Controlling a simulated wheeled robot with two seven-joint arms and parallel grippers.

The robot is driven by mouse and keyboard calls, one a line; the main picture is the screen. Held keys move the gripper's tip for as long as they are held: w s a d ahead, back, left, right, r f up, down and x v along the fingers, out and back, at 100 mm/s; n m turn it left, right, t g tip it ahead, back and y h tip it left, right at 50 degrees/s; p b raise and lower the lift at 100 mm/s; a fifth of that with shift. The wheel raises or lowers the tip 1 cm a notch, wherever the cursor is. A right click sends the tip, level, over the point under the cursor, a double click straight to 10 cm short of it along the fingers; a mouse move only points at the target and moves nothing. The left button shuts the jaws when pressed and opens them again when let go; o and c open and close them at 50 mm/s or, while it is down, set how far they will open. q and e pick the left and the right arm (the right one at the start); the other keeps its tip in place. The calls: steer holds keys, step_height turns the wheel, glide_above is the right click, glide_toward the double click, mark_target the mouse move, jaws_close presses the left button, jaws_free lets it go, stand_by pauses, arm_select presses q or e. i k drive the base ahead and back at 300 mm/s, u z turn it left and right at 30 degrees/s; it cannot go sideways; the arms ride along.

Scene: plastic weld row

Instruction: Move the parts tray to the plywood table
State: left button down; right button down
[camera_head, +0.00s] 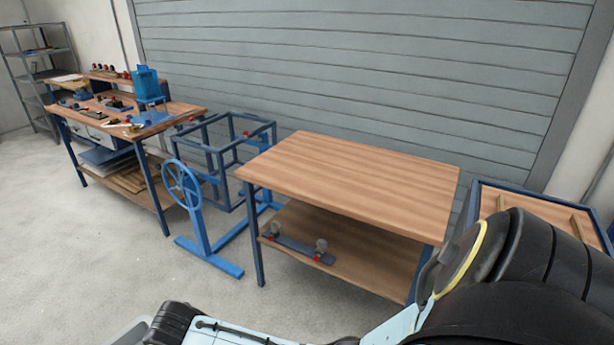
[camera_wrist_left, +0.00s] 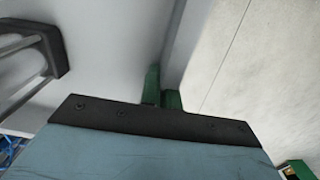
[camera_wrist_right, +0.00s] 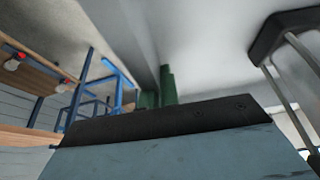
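I cannot make out a parts tray in any view. A bare wooden-topped table (camera_head: 355,180) with dark blue legs stands in the middle of the head view; I take it for the plywood table. Its top is empty. Neither gripper shows in the head view. In the left wrist view the green fingers of my left gripper (camera_wrist_left: 162,95) stand close together beyond a dark edge, with nothing seen between them. In the right wrist view the green fingers of my right gripper (camera_wrist_right: 159,95) look the same.
A blue bar with knobs (camera_head: 297,249) lies on the table's lower shelf. Left of it stand a blue stand with a handwheel (camera_head: 182,187) and a blue frame. A cluttered workbench (camera_head: 175,118) is farther left; a blue-rimmed wooden surface (camera_head: 487,205) is at right. Floor at left is clear.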

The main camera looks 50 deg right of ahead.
mark_target(308, 162)
steer(key=z, duration=0.1)
steer(key=i, duration=0.9)
steer(key=z, duration=0.8)
steer(key=i, duration=0.45)
steer(key=z, duration=1.35)
steer(key=i, duration=1.9)
steer(key=z, duration=0.1)
